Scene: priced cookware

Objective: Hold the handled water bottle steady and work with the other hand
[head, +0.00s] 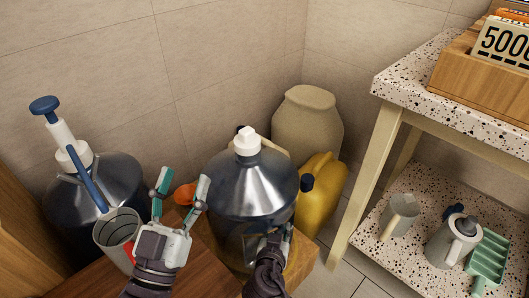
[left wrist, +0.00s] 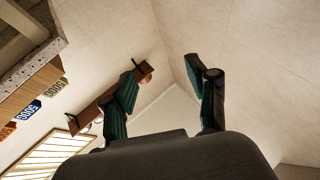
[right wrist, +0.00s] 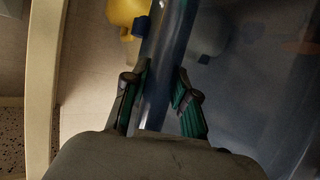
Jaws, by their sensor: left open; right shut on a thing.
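The handled water bottle (head: 250,185) is a large, dark translucent jug with a white cap. It stands upright on a wooden surface in the middle of the head view. My right gripper (head: 272,240) is at its lower front. In the right wrist view its fingers (right wrist: 160,90) are shut on the bottle's bluish handle bar (right wrist: 172,45). My left gripper (head: 182,186) is open and empty, with fingers pointing up, just left of the bottle and apart from it. The left wrist view shows nothing between its fingers (left wrist: 168,95).
A second dark bottle (head: 120,180) with a blue-topped pump stands left, behind a grey cup (head: 117,232). A yellow jug (head: 322,188) and beige vessel (head: 307,125) crowd the bottle's back right.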

